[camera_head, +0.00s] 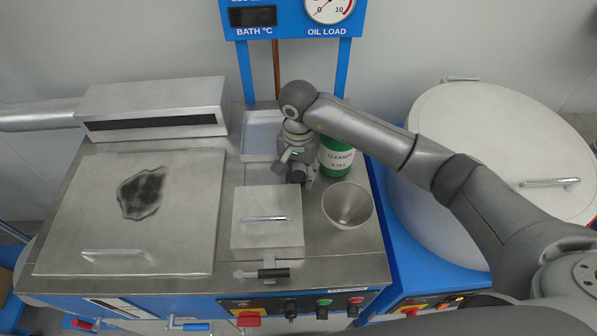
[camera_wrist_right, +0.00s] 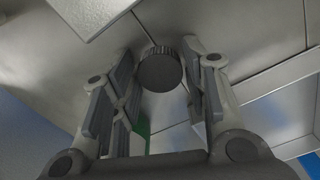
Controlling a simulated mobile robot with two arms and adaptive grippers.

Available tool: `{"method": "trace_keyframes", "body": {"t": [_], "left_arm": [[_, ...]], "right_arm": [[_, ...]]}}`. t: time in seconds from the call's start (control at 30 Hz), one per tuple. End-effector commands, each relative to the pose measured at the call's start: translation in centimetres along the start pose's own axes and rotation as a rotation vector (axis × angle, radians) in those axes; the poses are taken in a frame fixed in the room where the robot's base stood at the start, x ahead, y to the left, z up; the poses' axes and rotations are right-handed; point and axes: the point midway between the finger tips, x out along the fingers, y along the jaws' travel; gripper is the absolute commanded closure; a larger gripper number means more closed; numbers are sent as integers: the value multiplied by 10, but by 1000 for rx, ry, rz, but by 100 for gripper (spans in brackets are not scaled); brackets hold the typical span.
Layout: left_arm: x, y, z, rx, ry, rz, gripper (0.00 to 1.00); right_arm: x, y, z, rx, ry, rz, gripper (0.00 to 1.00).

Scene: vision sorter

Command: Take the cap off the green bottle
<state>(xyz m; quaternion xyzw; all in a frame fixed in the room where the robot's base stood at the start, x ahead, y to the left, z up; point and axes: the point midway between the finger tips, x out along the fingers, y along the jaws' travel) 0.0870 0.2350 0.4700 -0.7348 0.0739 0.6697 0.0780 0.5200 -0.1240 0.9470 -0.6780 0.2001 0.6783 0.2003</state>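The green bottle (camera_head: 337,158) has a white label reading CLEANER and stands upright at the back right of the metal bench. My right arm hides its top. My right gripper (camera_head: 298,176) points down just left of the bottle, above the bench. In the right wrist view, the gripper (camera_wrist_right: 162,75) has a dark round cap (camera_wrist_right: 160,72) with a ribbed edge between its two fingers, and both pads seem to touch it. A strip of the green bottle (camera_wrist_right: 141,138) shows behind the left finger, off to the side of the cap. My left gripper is not in view.
A shallow tray (camera_head: 259,128) is behind. A large plate with a dark patch (camera_head: 190,210) covers the left. A round-lidded drum (camera_head: 510,140) stands right.

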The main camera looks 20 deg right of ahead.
Motion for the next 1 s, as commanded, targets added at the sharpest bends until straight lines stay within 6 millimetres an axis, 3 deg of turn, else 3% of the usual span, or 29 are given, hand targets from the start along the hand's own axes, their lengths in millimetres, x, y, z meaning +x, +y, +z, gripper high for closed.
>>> {"method": "trace_keyframes", "body": {"t": [0.47, 0.53, 1.0], "left_arm": [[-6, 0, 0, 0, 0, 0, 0], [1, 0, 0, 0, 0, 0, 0], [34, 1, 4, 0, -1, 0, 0]], "right_arm": [[-6, 0, 0, 0, 0, 0, 46], [-11, -1, -1, 0, 4, -3, 46], [-104, 0, -1, 0, 3, -1, 46]]}}
